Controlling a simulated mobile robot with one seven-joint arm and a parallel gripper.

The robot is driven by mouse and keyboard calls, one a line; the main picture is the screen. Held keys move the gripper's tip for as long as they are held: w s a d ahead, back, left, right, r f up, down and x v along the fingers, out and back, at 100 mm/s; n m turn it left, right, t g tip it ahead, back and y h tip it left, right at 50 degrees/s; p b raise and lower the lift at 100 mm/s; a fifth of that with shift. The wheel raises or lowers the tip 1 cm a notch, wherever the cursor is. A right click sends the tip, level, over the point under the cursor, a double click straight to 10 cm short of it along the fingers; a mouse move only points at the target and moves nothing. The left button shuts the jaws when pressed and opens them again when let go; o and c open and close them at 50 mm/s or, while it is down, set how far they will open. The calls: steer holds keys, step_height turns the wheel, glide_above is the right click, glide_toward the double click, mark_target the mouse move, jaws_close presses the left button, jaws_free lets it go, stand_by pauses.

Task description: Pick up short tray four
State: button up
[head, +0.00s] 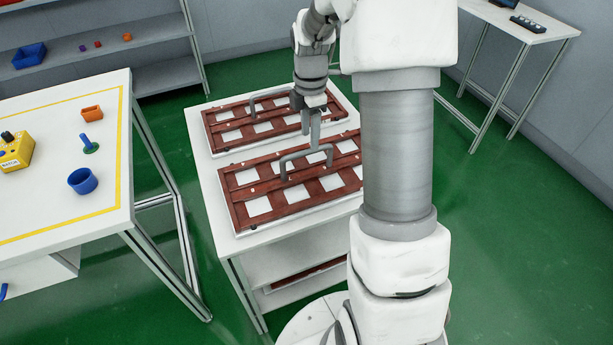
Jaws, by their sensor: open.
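Two reddish-brown trays with rows of white square cells lie side by side on a white stand. The near tray (243,208) has a grey bar handle (283,168) standing up from its middle. The far tray (215,135) has a similar handle (252,104). I cannot read any number on either tray. My gripper (315,140) points down just above the near tray's handle, at its right end. It is open and holds nothing. Whether the fingers straddle the handle is unclear.
A white table (60,120) at the left bears a yellow box (17,152), a blue cup (82,181), an orange block (92,113) and a green-based peg (91,148). Another tray edge (305,273) shows on the stand's lower shelf. Green floor (530,240) lies open at the right.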

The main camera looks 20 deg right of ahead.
mark_target(310, 150)
step_height(310, 150, down, 4)
steer(key=shift+f+b, duration=0.2)
steer(key=shift+b, duration=0.1)
steer(key=shift+w+a+f+b, duration=0.15)
steer(key=shift+f+b, duration=0.15)
steer(key=shift+f, duration=1)
steer(key=shift+a+f+b, duration=0.15)
steer(key=shift+f+b, duration=0.15)
steer(key=shift+f, duration=0.95)
steer(key=shift+f, duration=0.3)
jaws_close()
steer(key=shift+r, duration=0.1)
